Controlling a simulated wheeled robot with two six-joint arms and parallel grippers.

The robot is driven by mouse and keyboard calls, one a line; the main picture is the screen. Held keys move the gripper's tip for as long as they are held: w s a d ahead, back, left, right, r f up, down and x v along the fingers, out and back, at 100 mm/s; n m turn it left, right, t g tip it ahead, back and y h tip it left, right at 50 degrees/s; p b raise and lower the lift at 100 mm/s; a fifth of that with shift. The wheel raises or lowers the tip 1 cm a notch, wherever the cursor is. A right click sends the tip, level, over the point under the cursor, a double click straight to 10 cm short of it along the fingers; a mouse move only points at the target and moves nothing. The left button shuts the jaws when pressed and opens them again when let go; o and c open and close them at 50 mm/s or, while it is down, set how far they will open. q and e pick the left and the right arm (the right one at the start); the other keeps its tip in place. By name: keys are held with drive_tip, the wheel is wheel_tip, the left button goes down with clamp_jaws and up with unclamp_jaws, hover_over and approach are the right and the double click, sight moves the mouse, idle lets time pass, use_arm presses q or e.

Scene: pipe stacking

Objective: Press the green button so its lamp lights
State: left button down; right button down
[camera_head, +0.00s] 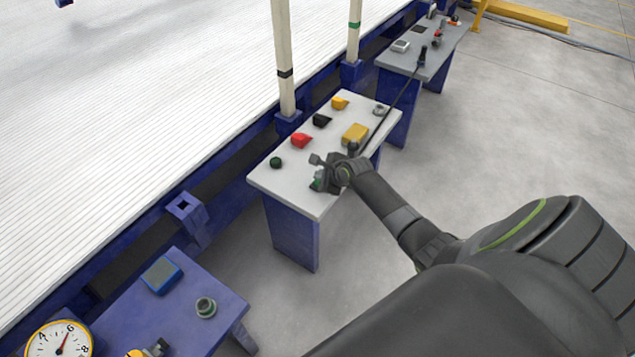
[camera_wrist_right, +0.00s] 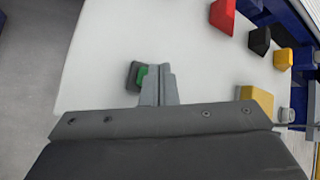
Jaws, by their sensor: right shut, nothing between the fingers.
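The green button (camera_head: 316,184) sits in a dark housing near the front corner of a white-topped table and is partly hidden by my right gripper (camera_head: 319,172). In the right wrist view, the green button (camera_wrist_right: 142,76) shows just left of the fingertips of my right gripper (camera_wrist_right: 159,72). The fingers are shut and empty, and overlap the button's right edge in that view. I cannot tell whether they touch it. A round dark green piece (camera_head: 275,162), perhaps the lamp, is at the table's left corner and looks dark. My left gripper is not in view.
The white-topped table (camera_head: 300,207) also holds a red piece (camera_head: 301,140), a black piece (camera_head: 321,120), a small yellow piece (camera_head: 339,103) and a yellow block (camera_head: 355,133). Cream posts (camera_head: 283,55) stand behind it. A blue table (camera_head: 215,325) is at lower left.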

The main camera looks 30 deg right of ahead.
drive_tip(key=shift+f, duration=0.2)
drive_tip(key=shift+f, duration=0.55)
idle(0.6)
drive_tip(key=shift+r, duration=0.1)
drive_tip(key=shift+r+p, duration=0.9)
drive_tip(key=shift+p, duration=0.35)
wheel_tip(320, 180, up, 6)
drive_tip(key=p, duration=0.7)
drive_tip(key=shift+p, duration=0.3)
